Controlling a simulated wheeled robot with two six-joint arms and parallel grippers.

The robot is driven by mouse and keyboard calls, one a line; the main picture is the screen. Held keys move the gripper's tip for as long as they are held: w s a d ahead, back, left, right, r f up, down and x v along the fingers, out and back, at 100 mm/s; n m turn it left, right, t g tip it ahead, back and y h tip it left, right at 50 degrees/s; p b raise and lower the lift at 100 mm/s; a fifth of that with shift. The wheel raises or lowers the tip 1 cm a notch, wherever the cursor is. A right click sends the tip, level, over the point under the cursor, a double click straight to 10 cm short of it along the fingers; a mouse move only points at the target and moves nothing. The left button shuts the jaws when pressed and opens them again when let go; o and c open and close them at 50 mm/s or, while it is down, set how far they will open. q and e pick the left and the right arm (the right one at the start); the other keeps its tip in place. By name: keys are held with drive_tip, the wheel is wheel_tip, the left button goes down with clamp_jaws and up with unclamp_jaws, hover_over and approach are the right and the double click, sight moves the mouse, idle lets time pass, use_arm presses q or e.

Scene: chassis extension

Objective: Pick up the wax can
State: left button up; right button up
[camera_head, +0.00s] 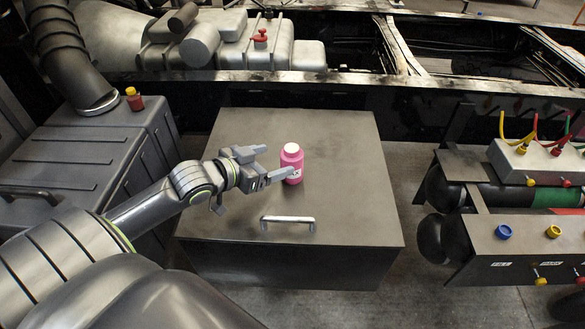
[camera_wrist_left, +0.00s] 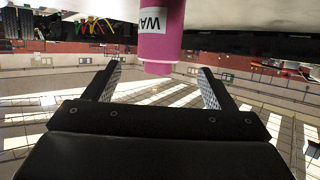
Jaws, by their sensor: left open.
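The wax can (camera_head: 292,167) is a small pink bottle with a pale cap. It stands upright on the flat top of a dark metal box (camera_head: 350,205), towards its back middle. My left gripper (camera_head: 277,161) is open, with its fingers pointing at the can from the left. The can also shows in the left wrist view (camera_wrist_left: 158,50), with part of its "WA" label, centred between the spread fingertips (camera_wrist_left: 160,68) and at or just beyond them. I cannot tell whether a finger touches it. My right gripper is not in view.
A metal handle (camera_head: 288,219) stands up near the box's front edge. A small red jar (camera_head: 134,99) sits on the left dark case (camera_head: 90,150). Chassis rails run behind. A valve panel (camera_head: 525,235) is at right. The box top right of the can is clear.

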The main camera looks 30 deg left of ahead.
sight(285, 157)
use_arm(q)
drive_tip(key=x, duration=0.3)
drive_tip(key=shift+w+f, duration=0.1)
drive_tip(key=shift+w, duration=0.1)
drive_tip(key=shift+w+d+f, duration=0.2)
drive_tip(key=shift+w+d, duration=0.05)
drive_tip(key=shift+w, duration=0.35)
drive_tip(key=x, duration=0.3)
drive_tip(key=shift+w+d+f, duration=0.2)
drive_tip(key=shift+w+f, duration=0.1)
drive_tip(key=shift+w, duration=0.25)
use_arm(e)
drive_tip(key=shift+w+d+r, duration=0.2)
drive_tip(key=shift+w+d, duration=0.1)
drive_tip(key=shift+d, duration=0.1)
use_arm(q)
drive_tip(key=shift+c, duration=0.4)
drive_tip(key=c, duration=1)
drive_tip(key=shift+c, duration=0.2)
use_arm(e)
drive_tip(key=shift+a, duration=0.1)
use_arm(q)
drive_tip(key=shift+r, duration=0.1)
